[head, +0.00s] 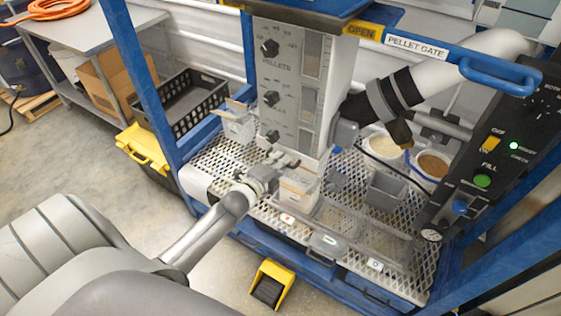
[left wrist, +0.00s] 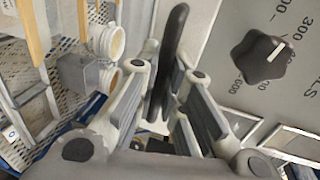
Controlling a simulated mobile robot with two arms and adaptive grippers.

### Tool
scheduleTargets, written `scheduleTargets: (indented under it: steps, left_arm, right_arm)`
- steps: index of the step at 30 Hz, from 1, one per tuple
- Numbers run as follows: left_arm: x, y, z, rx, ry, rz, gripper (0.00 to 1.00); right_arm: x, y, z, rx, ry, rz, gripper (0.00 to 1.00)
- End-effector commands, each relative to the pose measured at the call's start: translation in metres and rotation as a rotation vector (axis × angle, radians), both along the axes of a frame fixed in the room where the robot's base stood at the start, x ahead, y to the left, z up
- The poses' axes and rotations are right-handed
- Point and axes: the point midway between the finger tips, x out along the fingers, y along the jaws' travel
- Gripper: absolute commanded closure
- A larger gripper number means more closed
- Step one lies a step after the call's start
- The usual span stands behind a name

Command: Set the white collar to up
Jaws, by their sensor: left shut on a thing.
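My left gripper (head: 286,160) is at the lower end of the hopper's grey panel (head: 291,80), above the mesh deck. In the left wrist view my left gripper (left wrist: 165,95) is shut on a long dark handle (left wrist: 175,25), which stands up between the fingers. What the handle joins is hidden by the fingers. I cannot make out the white collar or its setting for certain in either view. A dark dial knob (left wrist: 262,55) with a white pointer is right of the fingers, apart from them. My right gripper is not clearly visible.
Two buckets, one with pale (head: 384,145) and one with brown contents (head: 433,164), and a grey tub (head: 385,191) stand on the mesh deck. A control panel (head: 500,140) borders the right side.

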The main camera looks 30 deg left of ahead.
Motion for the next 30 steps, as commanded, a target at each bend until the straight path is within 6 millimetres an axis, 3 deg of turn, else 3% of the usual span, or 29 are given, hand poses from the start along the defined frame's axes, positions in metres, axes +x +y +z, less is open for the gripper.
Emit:
scheduleTargets:
  steps: [1, 2, 7, 20, 30]
  left_arm:
    - [0.003, 0.001, 0.008, 0.001, -0.017, -0.001, 1.00]
    - [0.003, 0.001, 0.008, 0.001, -0.018, -0.001, 0.88]
    - [0.003, 0.001, 0.007, 0.001, -0.016, -0.001, 0.69]
    - [-0.006, 0.000, 0.005, 0.000, -0.008, -0.001, 0.69]
    - [-0.059, -0.002, 0.016, 0.000, -0.008, -0.001, 0.69]
  right_arm:
    - [0.000, 0.000, 0.000, 0.000, 0.000, 0.000, 1.00]
    - [0.000, 0.000, 0.000, 0.000, 0.000, 0.000, 1.00]
    - [0.000, 0.000, 0.000, 0.000, 0.000, 0.000, 1.00]
    - [0.000, -0.002, 0.000, -0.002, 0.000, 0.001, 1.00]
    - [0.000, -0.001, 0.000, -0.001, 0.000, 0.000, 1.00]
